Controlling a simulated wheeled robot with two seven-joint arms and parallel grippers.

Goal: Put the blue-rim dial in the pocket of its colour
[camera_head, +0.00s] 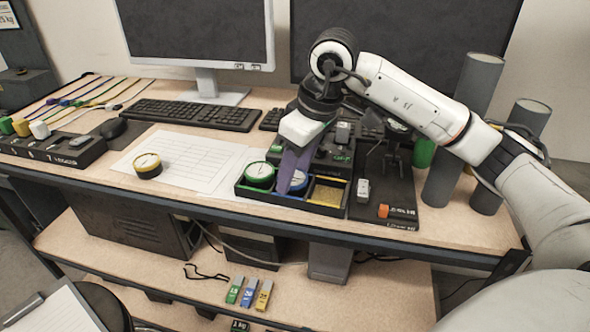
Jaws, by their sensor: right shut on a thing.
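The blue-rim dial (300,182) is at the middle pocket of the black tray (285,203), partly hidden by my right gripper (292,188). My right gripper points down and is shut on this dial. The middle pocket shows blue edging. I cannot tell whether the dial rests on the pocket floor or is held just above it. A green-rim dial (259,174) sits in the left pocket. The right pocket (327,191) has a yellow edge and holds no dial. My left gripper is not in view.
A black fixture with an orange part (383,211) stands right of the tray. Grey cylinders (462,130) stand farther right. A keyboard (195,114) and monitors are behind.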

